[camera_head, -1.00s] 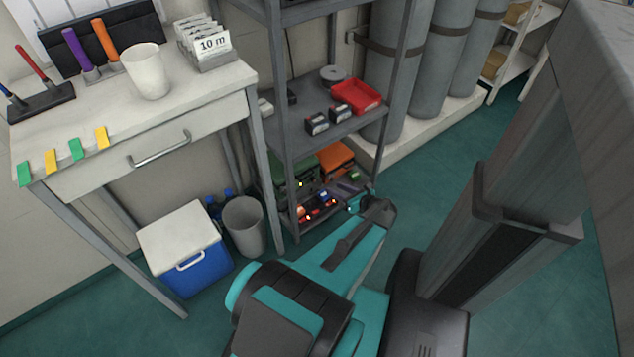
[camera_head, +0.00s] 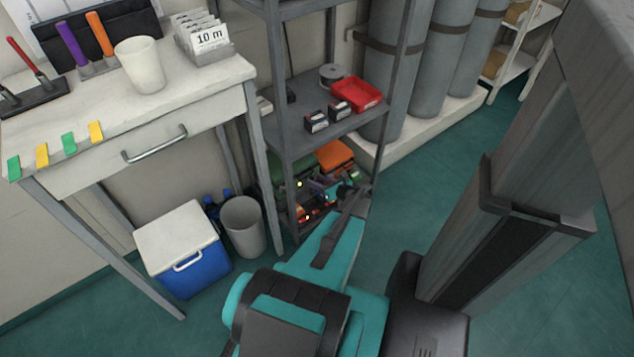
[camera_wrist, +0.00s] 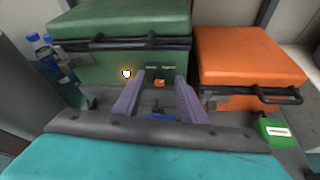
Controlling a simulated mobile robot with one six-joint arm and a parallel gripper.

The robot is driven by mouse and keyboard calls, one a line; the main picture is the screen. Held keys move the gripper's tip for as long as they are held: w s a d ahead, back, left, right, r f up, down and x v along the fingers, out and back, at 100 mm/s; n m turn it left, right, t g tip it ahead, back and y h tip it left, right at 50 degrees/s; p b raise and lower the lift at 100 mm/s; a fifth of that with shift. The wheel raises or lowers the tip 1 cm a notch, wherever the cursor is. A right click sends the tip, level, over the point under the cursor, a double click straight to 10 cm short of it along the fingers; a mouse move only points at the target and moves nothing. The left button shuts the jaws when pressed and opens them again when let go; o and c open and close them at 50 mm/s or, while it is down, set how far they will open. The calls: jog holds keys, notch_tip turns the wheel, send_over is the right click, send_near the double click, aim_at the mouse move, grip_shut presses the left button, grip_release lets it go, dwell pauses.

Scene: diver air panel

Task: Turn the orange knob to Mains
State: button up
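A small orange knob (camera_wrist: 160,83) sits on the front of a green case (camera_wrist: 120,30) in the wrist view. Small printed labels are above it, too small to read surely. My gripper (camera_wrist: 161,77) is open, its two purple fingers pointing at the case front, one to each side of the knob in the picture. I cannot tell whether they touch it. In the head view, my gripper (camera_head: 326,188) reaches into the lower shelf, and the knob cannot be made out there. The green case (camera_head: 303,160) shows partly behind the shelf post.
A lit lamp (camera_wrist: 126,74) glows left of the knob. An orange case (camera_wrist: 248,60) stands close on the right, with a small green box (camera_wrist: 273,132) before it. Blue bottles (camera_wrist: 45,48) are at left. The shelf above holds a red tray (camera_head: 357,94).

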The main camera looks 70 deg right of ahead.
jog(key=shift+w, duration=0.1)
jog(key=shift+c, duration=0.3)
grip_shut()
jog(key=shift+f+n+b, duration=0.1)
jog(key=shift+n+b, duration=0.3)
jog(key=shift+b, duration=0.5)
jog(key=n+h+b, duration=0.1)
jog(key=b, duration=0.2)
jog(key=n+g+h+b, duration=0.1)
jog(key=b, duration=0.1)
jog(key=shift+a+f+b, duration=0.1)
jog(key=shift+a+b, duration=0.15)
jog(key=shift+b, duration=0.15)
jog(key=n+h+b, duration=0.1)
jog(key=n+b, duration=0.1)
jog(key=b, duration=0.4)
jog(key=n+g+h+b, duration=0.1)
jog(key=n+b, duration=0.1)
jog(key=b, duration=0.4)
jog(key=shift+w+a+f+g+h, duration=0.1)
jog(key=shift+w+a+g+h, duration=0.1)
jog(key=shift+g+h, duration=0.15)
jog(key=shift+n+h+b, duration=0.45)
jog(key=shift+n+b, duration=0.55)
jog(key=shift+b, duration=0.35)
jog(key=shift+f+n+h, duration=0.1)
jog(key=shift+n+h, duration=0.5)
jog(key=shift+n, duration=0.4)
jog(key=shift+w+n, duration=0.1)
jog(key=shift+n, duration=0.3)
